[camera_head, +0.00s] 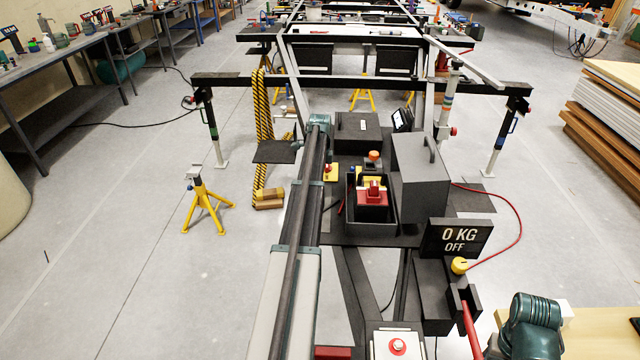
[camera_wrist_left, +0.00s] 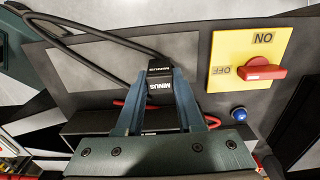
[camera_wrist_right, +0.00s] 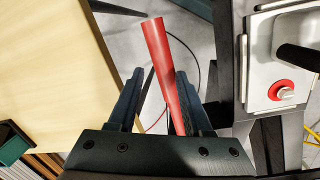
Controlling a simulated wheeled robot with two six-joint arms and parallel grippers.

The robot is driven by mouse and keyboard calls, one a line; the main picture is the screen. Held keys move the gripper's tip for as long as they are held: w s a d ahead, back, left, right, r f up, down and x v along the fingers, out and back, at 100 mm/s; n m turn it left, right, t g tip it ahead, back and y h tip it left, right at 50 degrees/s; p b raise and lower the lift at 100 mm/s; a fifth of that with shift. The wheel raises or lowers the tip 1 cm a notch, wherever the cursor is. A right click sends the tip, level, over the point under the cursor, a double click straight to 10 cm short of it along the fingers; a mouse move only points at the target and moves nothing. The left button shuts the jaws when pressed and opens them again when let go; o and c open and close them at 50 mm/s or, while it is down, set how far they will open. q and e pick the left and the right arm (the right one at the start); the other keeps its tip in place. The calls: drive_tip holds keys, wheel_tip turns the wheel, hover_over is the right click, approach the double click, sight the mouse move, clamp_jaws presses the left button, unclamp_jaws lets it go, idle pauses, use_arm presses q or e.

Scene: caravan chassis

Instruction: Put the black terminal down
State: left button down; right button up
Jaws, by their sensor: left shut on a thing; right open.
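The black terminal (camera_wrist_left: 160,92), lettered MINUS, is between the fingers of my left gripper (camera_wrist_left: 158,105) in the left wrist view. The gripper is shut on it. A dark cable loops up and left near it. The terminal is above or against a dark grey panel; I cannot tell whether it touches. In the head view my left arm reaches far forward, and the terminal cannot be made out. My right gripper (camera_wrist_right: 158,90) is open around a red handle (camera_wrist_right: 166,70), with a finger on each side.
A yellow ON/OFF plate (camera_wrist_left: 248,60) with a red switch (camera_wrist_left: 258,72) and a blue button (camera_wrist_left: 239,114) sit right of my left gripper. The head view shows a "0 KG OFF" display (camera_head: 457,238), a black box (camera_head: 418,175) and a yellow stand (camera_head: 205,205).

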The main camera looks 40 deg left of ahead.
use_arm(q)
drive_tip(key=shift+f+b, duration=0.5)
drive_tip(key=shift+b, duration=0.05)
use_arm(e)
drive_tip(key=shift+f, duration=0.5)
use_arm(q)
drive_tip(key=shift+f, duration=0.1)
use_arm(e)
drive_tip(key=shift+f, duration=0.15)
use_arm(q)
drive_tip(key=c, duration=0.5)
unclamp_jaws()
drive_tip(key=shift+c, duration=0.2)
use_arm(e)
drive_tip(key=shift+r, duration=0.2)
use_arm(q)
wheel_tip(320, 180, up, 13)
drive_tip(key=p, duration=1.3)
drive_tip(key=shift+r, duration=0.2)
use_arm(e)
wheel_tip(320, 180, up, 13)
